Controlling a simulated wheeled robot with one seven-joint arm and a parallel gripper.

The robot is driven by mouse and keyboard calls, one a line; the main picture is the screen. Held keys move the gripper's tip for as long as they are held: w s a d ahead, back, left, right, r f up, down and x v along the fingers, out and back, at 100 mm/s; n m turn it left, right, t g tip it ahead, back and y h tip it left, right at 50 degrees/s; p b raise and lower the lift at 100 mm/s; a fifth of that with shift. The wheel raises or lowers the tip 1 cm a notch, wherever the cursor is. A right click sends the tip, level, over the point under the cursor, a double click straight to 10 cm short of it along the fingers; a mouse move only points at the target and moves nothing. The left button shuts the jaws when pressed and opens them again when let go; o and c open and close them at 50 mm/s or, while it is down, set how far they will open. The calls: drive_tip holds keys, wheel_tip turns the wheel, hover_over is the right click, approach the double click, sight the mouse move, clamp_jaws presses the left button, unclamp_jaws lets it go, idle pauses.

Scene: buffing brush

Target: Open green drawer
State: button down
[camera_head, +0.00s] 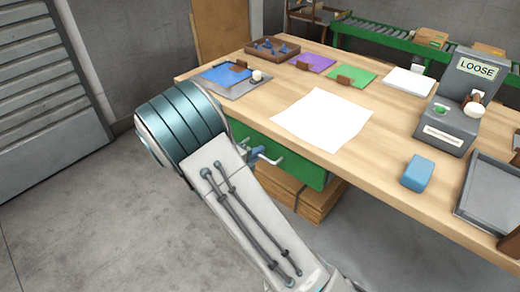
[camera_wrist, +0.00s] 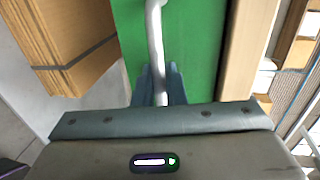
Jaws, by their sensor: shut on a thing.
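The green drawer (camera_head: 300,164) sits under the front edge of the wooden workbench, and its front looks about flush with the bench. Its front fills the middle of the wrist view (camera_wrist: 197,45). A pale metal bar handle (camera_head: 270,158) sticks out from the front; it runs up the wrist view (camera_wrist: 154,35). My gripper (camera_head: 255,158) is at the handle, and its fingers (camera_wrist: 160,82) are shut around the bar. My arm hides the left part of the drawer front in the head view.
Cardboard boxes (camera_head: 293,195) stand below the drawer. On the workbench (camera_head: 370,165) lie a white sheet (camera_head: 322,118), coloured mats, a blue block (camera_head: 417,173), a grey device marked LOOSE (camera_head: 455,115) and a grey tray (camera_head: 492,195). The floor at left is clear.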

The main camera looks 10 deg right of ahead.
drive_tip(key=f+p+v, duration=0.2)
drive_tip(key=p+v, duration=0.1)
drive_tip(key=v, duration=0.6)
drive_tip(key=f+p+v, duration=0.1)
drive_tip(key=p+v, duration=0.2)
drive_tip(key=v, duration=0.6)
drive_tip(key=a+f+p+v, duration=0.1)
drive_tip(key=p+v, duration=0.3)
drive_tip(key=v, duration=0.5)
drive_tip(key=shift+s+f, duration=0.3)
drive_tip(key=shift+f, duration=0.55)
drive_tip(key=c, duration=1.6)
unclamp_jaws()
drive_tip(key=v, duration=1.3)
drive_tip(key=shift+s+a+r, duration=0.1)
drive_tip(key=shift+s+a, duration=0.15)
drive_tip(key=shift+w, duration=0.1)
